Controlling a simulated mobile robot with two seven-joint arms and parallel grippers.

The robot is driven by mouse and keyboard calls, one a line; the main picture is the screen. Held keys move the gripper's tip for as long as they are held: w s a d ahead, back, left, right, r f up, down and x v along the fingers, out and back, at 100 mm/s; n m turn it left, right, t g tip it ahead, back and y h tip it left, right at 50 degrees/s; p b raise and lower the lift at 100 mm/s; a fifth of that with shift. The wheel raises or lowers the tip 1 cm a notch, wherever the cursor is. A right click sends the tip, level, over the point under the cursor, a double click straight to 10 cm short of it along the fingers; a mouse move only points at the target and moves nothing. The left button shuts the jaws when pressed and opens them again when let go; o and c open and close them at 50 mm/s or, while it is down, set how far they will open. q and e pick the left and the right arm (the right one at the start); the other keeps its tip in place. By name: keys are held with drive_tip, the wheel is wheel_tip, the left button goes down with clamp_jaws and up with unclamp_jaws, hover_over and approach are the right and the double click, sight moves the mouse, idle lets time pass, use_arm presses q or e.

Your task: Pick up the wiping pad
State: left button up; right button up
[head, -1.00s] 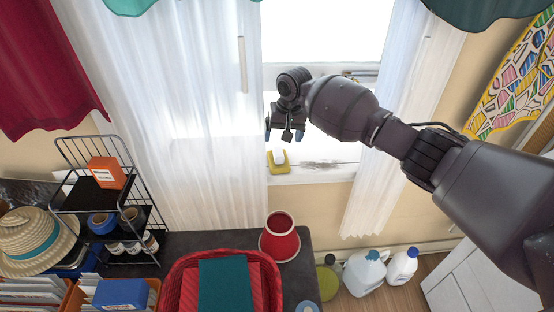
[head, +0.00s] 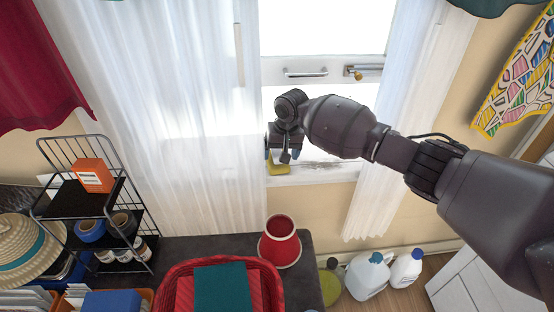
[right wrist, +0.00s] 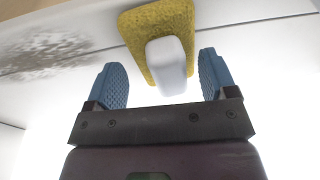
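The wiping pad (right wrist: 157,24) is a yellow sponge with a white block-shaped handle (right wrist: 167,66). It lies on the white window sill, and in the head view the pad (head: 279,168) is partly hidden behind my right gripper (head: 281,154). In the right wrist view my right gripper (right wrist: 163,84) is open, with its blue-padded fingers apart. The white handle sits ahead of and roughly between the fingertips, with space on both sides and nothing gripped. My left gripper is not in view.
A dark smudge (right wrist: 45,52) marks the sill beside the pad. White curtains (head: 190,120) hang on both sides of the window. Below stand a table with a red basket (head: 177,279), a red cone-shaped object (head: 280,241) and a black wire rack (head: 100,205).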

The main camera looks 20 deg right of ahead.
sight(279, 152)
drive_tip(key=shift+f, duration=0.1)
drive_tip(key=c, duration=0.9)
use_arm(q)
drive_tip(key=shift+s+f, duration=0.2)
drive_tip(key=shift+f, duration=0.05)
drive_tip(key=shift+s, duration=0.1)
use_arm(e)
drive_tip(key=shift+r, duration=0.5)
drive_tip(key=r+p, duration=0.2)
drive_tip(key=r, duration=0.1)
drive_tip(key=shift+s+a+r, duration=0.15)
drive_tip(key=shift+s+r, duration=0.1)
drive_tip(key=shift+s, duration=0.15)
drive_tip(key=s+a+p, duration=0.4)
drive_tip(key=s+p, duration=0.1)
drive_tip(key=s, duration=1)
drive_tip(key=shift+s+a+f+p, duration=0.2)
drive_tip(key=shift+s+f+p, duration=0.05)
drive_tip(key=shift+f+p, duration=0.15)
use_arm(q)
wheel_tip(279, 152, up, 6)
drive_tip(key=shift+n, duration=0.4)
use_arm(e)
drive_tip(key=shift+s+a+f, duration=0.1)
drive_tip(key=shift+s+a, duration=0.05)
drive_tip(key=shift+s, duration=0.35)
